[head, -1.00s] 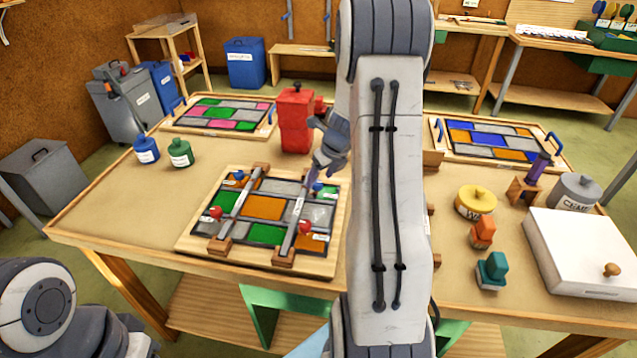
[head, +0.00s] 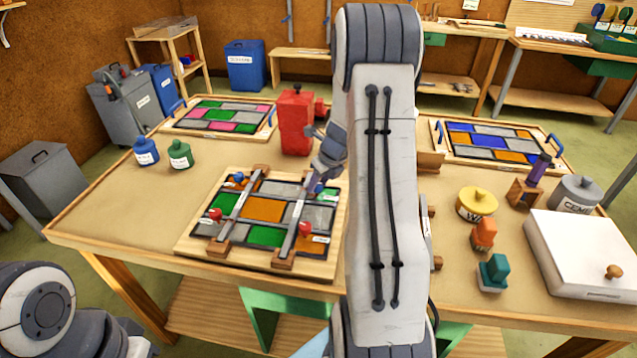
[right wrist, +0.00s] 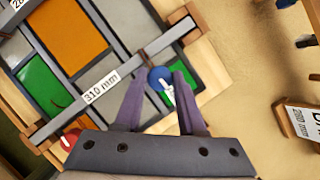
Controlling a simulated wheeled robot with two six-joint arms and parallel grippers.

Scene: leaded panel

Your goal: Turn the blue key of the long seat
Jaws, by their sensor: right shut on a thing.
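The leaded panel (head: 262,208) lies on its wooden board on the table, with two grey bars across it. The right-hand bar (head: 291,228) also shows in the right wrist view (right wrist: 127,72), labelled "310 mm". A blue key (right wrist: 160,78) stands near its far end, and it also shows in the head view (head: 319,188). A red key (head: 305,230) is near its front end. My right gripper (right wrist: 158,88) is shut on the blue key, its purple fingers on either side. My left arm shows at the lower left, but its gripper is out of view.
The left bar has its own blue key (head: 239,177) and red key (head: 215,214). A red can (head: 295,125) stands just behind the panel. Blue (head: 146,151) and green (head: 180,154) pots stand left. My right arm hides table right of the panel.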

